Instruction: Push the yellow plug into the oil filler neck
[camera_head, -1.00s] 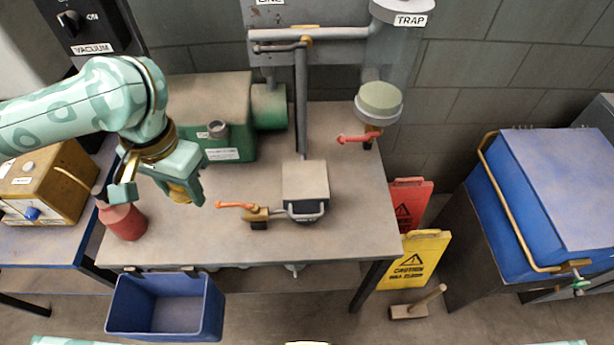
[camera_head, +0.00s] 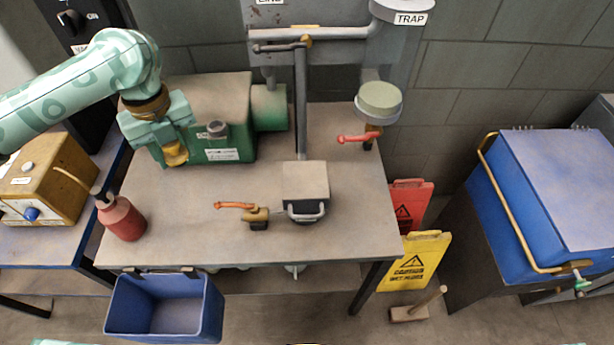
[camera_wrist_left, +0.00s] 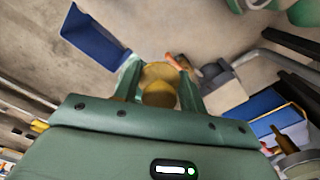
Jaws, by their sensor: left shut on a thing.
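The yellow plug (camera_head: 175,153) is held between the fingers of my left gripper (camera_head: 172,140), in front of the left part of the green pump housing. The plug also shows in the left wrist view (camera_wrist_left: 159,90), between the two fingers (camera_wrist_left: 160,82). The oil filler neck (camera_head: 216,130) is a short dark upright pipe with an open top on the green housing (camera_head: 235,145). The plug is left of the neck and apart from it. My right gripper is in neither view.
A red oil can (camera_head: 122,218) stands at the table's left edge. A blue bin (camera_head: 165,305) hangs at the front. An orange-handled valve (camera_head: 256,214) and a grey-topped block (camera_head: 306,182) stand mid-table. The table (camera_head: 190,240) is clear in front of the housing.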

